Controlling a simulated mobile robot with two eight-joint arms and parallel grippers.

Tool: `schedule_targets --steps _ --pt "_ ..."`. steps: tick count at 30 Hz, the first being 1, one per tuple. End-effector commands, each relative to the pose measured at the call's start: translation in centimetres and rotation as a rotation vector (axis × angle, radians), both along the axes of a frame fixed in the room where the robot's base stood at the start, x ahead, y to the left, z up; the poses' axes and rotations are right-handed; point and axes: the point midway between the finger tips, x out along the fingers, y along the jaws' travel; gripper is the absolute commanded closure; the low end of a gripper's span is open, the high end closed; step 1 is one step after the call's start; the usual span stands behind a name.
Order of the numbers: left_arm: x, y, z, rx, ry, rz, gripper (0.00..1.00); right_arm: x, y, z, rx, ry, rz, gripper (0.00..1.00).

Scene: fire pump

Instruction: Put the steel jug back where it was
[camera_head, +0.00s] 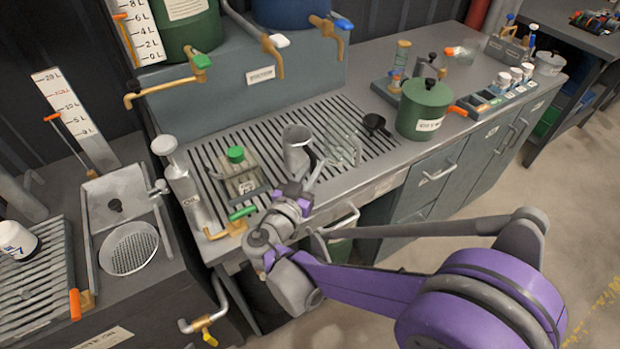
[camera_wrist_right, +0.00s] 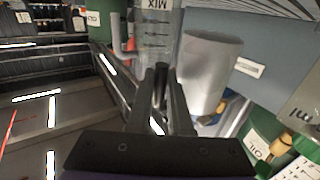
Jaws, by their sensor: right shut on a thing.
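The steel jug (camera_head: 296,157) stands upright over the slatted drain grate (camera_head: 268,118) of the bench, near its front. My right gripper (camera_head: 308,180) is at the jug's front side, shut, with the jug just beyond its fingertips. In the right wrist view the jug (camera_wrist_right: 208,72) is a plain grey cylinder right of the closed fingers (camera_wrist_right: 161,75). The fingers appear to hold its handle, which they mostly hide. I cannot tell whether the jug's base touches the grate. My left gripper is out of view.
A clear measuring jug (camera_head: 343,148) stands close right of the steel jug. A black scoop (camera_head: 375,123) and a green pot (camera_head: 424,110) are farther right. A green-capped can (camera_head: 238,172) is to the left. Bare grate lies behind the jug.

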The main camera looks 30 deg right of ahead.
Motion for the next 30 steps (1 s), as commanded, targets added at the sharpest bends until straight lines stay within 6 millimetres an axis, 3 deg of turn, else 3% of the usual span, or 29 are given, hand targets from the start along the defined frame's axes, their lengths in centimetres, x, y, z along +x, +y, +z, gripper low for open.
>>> schedule_targets --steps 10,22,23,24,27,30 --pt "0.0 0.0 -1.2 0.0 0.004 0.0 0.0 0.0 0.0 -3.9 0.0 0.0 0.0 1.0" --pt "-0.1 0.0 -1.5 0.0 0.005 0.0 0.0 0.0 0.0 -4.5 0.0 0.0 0.0 1.0" --pt "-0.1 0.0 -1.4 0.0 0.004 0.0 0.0 0.0 0.0 -4.4 0.0 0.0 0.0 0.77" --pt "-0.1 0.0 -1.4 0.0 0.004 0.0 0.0 0.0 0.0 -4.4 0.0 0.0 0.0 0.7" --pt "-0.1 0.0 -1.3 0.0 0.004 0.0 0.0 0.0 0.0 -4.4 0.0 0.0 0.0 0.52" --pt "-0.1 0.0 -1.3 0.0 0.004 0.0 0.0 0.0 0.0 -4.4 0.0 0.0 0.0 0.52"
